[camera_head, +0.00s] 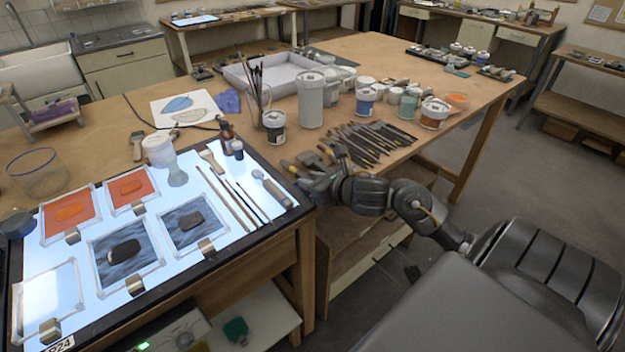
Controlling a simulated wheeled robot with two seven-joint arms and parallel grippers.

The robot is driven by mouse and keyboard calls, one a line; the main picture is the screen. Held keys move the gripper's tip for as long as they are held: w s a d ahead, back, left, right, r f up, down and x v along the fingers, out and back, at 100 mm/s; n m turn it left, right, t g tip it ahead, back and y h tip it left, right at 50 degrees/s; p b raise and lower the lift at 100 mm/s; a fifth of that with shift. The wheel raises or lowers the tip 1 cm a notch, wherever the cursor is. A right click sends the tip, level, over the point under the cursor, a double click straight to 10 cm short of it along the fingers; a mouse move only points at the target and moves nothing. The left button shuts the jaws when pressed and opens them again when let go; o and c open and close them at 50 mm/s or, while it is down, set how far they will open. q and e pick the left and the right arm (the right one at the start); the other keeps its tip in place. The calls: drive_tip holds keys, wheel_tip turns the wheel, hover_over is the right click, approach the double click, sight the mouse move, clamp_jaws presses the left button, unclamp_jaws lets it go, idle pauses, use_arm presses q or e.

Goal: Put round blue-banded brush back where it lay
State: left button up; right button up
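My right gripper (303,175) is at the right edge of the lit glass panel, beside the row of brushes and tools (365,142) on the wooden table. It is small and dark here, and I cannot tell whether its fingers are apart or hold something. Thin brushes (228,198) lie on the lit panel (208,250), with a wide flat brush (211,159) above them. Other brushes stand upright in a glass jar (257,100). No blue band can be made out, so I cannot tell which brush is the round blue-banded one. My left gripper is out of view.
Framed glass pieces (126,252) cover the panel's left part. Paint jars (365,100), a tall grey canister (310,100) and a white tray (275,74) stand behind. An empty glass (38,172) is at the left.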

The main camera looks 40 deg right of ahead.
drive_tip(key=o, duration=0.4)
drive_tip(key=v, duration=0.5)
drive_tip(key=shift+s, duration=0.3)
drive_tip(key=p+v, duration=0.4)
drive_tip(key=v, duration=0.1)
drive_tip(key=shift+s+d+r, duration=0.1)
drive_tip(key=shift+r, duration=0.05)
